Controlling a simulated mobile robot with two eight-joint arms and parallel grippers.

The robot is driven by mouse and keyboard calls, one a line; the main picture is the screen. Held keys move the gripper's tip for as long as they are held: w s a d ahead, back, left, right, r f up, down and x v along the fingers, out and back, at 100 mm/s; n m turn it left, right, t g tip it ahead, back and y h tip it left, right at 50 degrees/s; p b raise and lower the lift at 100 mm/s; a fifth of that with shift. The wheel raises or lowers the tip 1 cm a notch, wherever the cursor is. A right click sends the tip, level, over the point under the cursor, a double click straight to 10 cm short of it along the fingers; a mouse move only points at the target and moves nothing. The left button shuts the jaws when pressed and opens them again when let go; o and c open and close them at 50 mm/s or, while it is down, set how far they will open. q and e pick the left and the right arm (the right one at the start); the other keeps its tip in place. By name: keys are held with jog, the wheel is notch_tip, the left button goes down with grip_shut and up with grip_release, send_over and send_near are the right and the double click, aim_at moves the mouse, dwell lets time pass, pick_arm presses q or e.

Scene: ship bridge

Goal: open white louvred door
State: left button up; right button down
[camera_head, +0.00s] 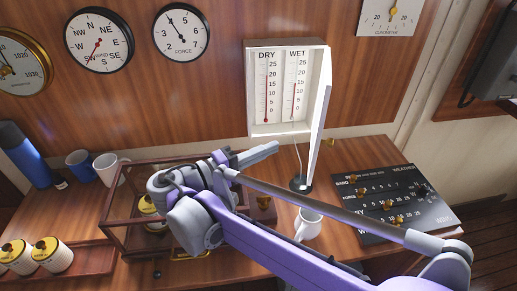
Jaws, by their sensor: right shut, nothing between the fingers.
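The white louvred door (320,117) is hinged on the right side of a white wall box (249,92). It stands swung out from the box, seen almost edge-on, so its louvres cannot be made out. Inside the open box are two thermometers marked DRY (266,90) and WET (294,88). My right gripper (274,148) is shut and empty, below the box and to the left of the door's lower end, with its fingers pointing right. It appears apart from the door. My left gripper is not in view.
Round dials (98,40) hang on the wall.

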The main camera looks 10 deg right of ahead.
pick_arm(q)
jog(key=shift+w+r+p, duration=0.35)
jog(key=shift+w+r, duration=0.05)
pick_arm(e)
jog(key=d, duration=0.8)
jog(key=shift+w+d, duration=0.25)
jog(key=shift+w, duration=0.2)
jog(key=shift+s+d, duration=0.1)
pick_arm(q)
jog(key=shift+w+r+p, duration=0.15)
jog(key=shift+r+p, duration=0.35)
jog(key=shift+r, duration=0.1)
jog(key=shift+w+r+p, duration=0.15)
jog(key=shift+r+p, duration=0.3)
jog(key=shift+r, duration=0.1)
pick_arm(e)
jog(key=s+d+n+t+y, duration=0.1)
jog(key=s+d+t, duration=0.1)
jog(key=d, duration=0.4)
jog(key=shift+s+d, duration=0.4)
jog(key=shift+s, duration=0.2)
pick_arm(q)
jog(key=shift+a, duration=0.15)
pick_arm(e)
jog(key=shift+f, duration=0.15)
